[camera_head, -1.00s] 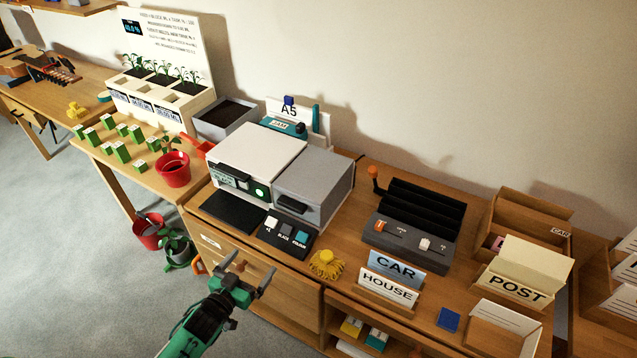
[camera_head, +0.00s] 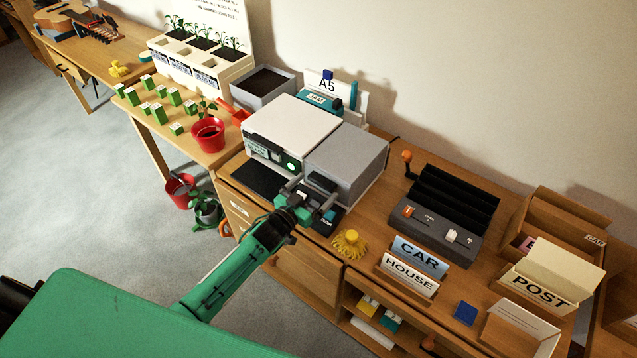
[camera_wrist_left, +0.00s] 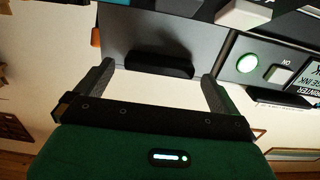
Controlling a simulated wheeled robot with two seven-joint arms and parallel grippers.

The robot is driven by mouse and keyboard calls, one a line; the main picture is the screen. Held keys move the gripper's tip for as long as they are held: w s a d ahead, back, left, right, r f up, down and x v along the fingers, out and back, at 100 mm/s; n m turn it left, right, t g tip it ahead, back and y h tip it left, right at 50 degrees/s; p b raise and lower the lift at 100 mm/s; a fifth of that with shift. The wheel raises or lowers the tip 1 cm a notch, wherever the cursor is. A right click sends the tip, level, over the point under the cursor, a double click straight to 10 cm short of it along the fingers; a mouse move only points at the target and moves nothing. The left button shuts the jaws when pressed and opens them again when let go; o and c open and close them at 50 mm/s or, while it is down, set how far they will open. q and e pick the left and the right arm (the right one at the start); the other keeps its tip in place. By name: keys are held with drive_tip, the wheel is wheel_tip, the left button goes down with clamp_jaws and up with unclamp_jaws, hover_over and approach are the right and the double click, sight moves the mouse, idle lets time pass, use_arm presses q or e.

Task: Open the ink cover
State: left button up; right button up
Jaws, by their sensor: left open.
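The printer (camera_head: 290,125) stands on the desk with a white top and a green button. The grey ink cover (camera_head: 350,155) is the block on its right side and looks shut. Its dark handle (camera_head: 322,181) sticks out at the front; the handle (camera_wrist_left: 160,66) also shows in the left wrist view. My left gripper (camera_head: 308,196) is just in front of the handle. In the left wrist view my left gripper (camera_wrist_left: 158,75) is open, its fingers to either side of the handle; I cannot tell whether they touch it. My right gripper is not in view.
A small button box (camera_head: 330,222), partly hidden by my gripper, lies below the cover. A yellow tangle (camera_head: 349,243) and CAR (camera_head: 420,257) and HOUSE (camera_head: 409,276) signs are to the right. A black slotted rack (camera_head: 455,195) stands right of the printer.

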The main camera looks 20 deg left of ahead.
use_arm(q)
drive_tip(key=shift+x, duration=1.1)
drive_tip(key=shift+w, duration=0.1)
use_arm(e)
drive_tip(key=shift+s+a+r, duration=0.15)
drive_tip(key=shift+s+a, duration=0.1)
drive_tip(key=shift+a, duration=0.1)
